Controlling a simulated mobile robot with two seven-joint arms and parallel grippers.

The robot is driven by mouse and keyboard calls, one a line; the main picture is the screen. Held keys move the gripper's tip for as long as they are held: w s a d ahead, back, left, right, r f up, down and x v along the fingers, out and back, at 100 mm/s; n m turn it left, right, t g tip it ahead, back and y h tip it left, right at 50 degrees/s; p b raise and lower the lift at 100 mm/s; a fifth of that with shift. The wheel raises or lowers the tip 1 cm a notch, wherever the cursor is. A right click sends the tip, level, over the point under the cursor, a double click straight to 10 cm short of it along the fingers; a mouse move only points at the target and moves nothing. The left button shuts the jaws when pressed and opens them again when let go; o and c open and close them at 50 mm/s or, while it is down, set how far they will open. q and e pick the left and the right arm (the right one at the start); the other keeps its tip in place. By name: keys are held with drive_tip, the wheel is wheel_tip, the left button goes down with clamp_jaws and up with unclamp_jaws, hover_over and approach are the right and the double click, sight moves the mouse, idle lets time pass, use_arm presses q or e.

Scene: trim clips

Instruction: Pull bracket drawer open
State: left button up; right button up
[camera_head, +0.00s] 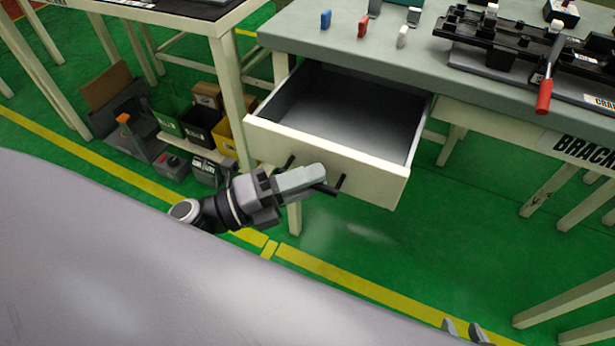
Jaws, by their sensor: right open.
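The bracket drawer (262,134) is a cream-fronted drawer with a grey inside, under the grey-topped bench. It stands well out from the bench, and its inside looks empty. Its dark bar handle (341,182) is on the front face, with the middle hidden behind my gripper. My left gripper (310,178) is at the handle, its fingers close together across the bar. It looks shut on the handle, though the contact is partly hidden. My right gripper (465,331) shows only its fingertips at the bottom edge, apart and empty, far from the drawer.
On the bench top (340,50) are a blue clip (326,19), a red clip (363,27), a white clip (403,37), a black fixture (500,42) and a red-handled tool (544,95). Bins (200,125) stand under the left table. The green floor before the drawer is clear.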

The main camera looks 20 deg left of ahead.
use_arm(q)
drive_tip(key=r+v, duration=0.1)
drive_tip(key=v, duration=0.6)
drive_tip(key=shift+f+b, duration=0.45)
drive_tip(key=shift+s+a, duration=0.1)
drive_tip(key=shift+s, duration=0.05)
